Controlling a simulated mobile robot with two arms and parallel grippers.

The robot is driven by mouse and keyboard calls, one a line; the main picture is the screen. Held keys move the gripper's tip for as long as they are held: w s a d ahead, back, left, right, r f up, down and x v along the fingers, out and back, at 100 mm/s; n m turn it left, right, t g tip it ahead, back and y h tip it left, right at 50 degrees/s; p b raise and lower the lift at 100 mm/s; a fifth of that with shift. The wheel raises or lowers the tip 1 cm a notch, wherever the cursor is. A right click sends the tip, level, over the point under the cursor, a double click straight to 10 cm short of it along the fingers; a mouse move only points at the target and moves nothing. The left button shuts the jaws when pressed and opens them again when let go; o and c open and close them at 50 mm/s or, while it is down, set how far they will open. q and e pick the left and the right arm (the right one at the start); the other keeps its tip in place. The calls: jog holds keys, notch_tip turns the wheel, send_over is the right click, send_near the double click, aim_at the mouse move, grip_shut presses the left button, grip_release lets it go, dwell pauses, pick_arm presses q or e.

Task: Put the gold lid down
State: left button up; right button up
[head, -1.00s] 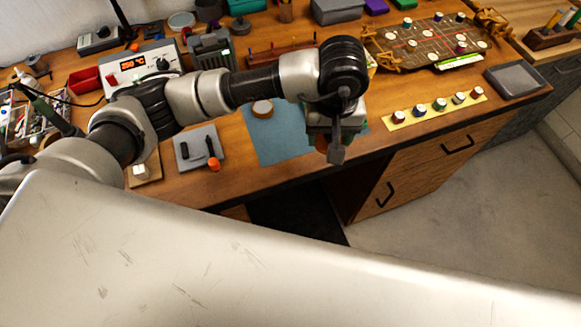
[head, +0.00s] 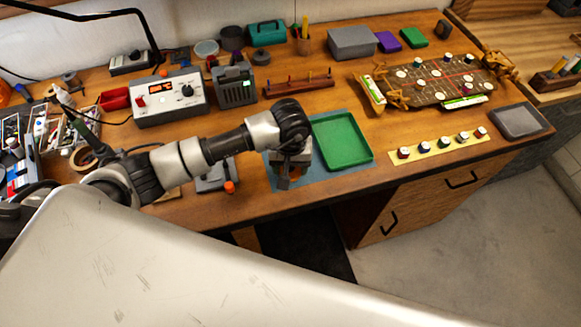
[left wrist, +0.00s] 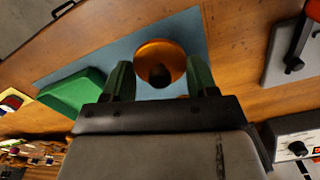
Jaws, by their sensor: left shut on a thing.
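The gold lid (left wrist: 160,50) is a round, shiny orange-gold piece with a dark middle, between the two green fingers of my left gripper (left wrist: 160,78) in the left wrist view. The gripper is shut on it. In the head view my left gripper (head: 284,180) points down over the left part of the blue mat (head: 318,178); the lid is hidden there. The mat also shows in the left wrist view (left wrist: 100,55). I cannot tell whether the lid touches the mat. My right gripper is not in view.
A green tray (head: 342,141) lies on the mat just right of the gripper. A grey pad (head: 216,178) with an orange-capped tool is to the left. A yellow strip with several small pots (head: 440,147) and a grey tray (head: 518,121) are at the right.

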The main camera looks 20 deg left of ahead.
aim_at(290, 168)
pick_arm(q)
notch_tip(290, 168, down, 2)
jog(key=shift+f+p, duration=0.15)
jog(key=shift+p, duration=0.25)
jog(key=shift+f, duration=0.25)
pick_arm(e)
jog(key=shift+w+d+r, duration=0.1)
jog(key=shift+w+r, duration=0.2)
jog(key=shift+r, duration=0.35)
pick_arm(q)
jog(key=shift+f+b, duration=0.2)
jog(key=shift+b, duration=0.1)
jog(key=o, duration=0.9)
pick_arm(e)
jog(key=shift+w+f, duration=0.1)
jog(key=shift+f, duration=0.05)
pick_arm(q)
jog(key=shift+r, duration=0.15)
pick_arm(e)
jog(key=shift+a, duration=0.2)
